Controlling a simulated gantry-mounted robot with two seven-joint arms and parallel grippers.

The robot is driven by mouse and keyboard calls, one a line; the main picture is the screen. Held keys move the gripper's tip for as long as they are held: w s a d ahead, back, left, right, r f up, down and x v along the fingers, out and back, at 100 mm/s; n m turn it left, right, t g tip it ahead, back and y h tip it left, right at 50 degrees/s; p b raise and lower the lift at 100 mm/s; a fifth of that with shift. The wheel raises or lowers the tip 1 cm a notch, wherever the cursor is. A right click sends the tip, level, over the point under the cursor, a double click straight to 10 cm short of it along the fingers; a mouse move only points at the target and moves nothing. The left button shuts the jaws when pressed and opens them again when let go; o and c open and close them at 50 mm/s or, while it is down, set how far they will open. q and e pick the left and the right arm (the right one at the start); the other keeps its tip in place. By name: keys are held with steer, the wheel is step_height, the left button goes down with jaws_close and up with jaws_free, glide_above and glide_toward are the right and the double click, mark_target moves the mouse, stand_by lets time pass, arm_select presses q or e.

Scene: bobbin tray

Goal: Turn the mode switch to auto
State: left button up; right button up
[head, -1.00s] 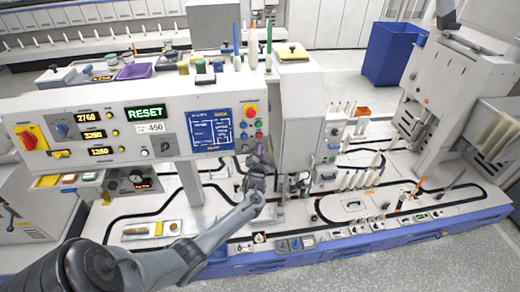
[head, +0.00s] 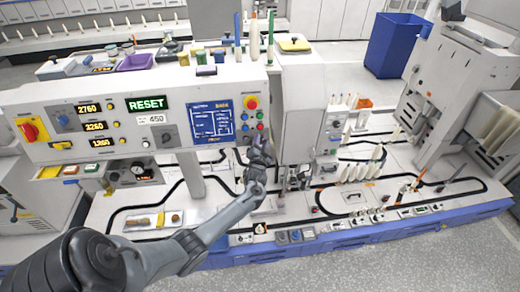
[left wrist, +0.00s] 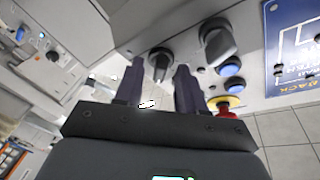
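The white control panel (head: 100,130) carries a lit RESET display and a column of round buttons at its right end. My left gripper (head: 261,145) is at the lower right of this panel, below the buttons, and hides part of it. In the left wrist view, my left gripper (left wrist: 158,88) is open. A dark rotary switch (left wrist: 159,62) with a pale ring lies ahead, between its two fingertips. A larger grey knob (left wrist: 218,42) sits right of it. I see no readable label telling which is the mode switch. My right gripper is not in view.
Blue buttons (left wrist: 232,67) and a red push button with a yellow collar (left wrist: 226,106) lie close to the right finger. A blue diagram plate (head: 211,121) is left of the button column. The conveyor table (head: 215,205) with dark tracks extends below.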

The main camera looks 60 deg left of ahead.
arm_select(q)
steer(key=v, duration=1)
steer(key=shift+s+d, duration=0.2)
steer(key=shift+d, duration=0.1)
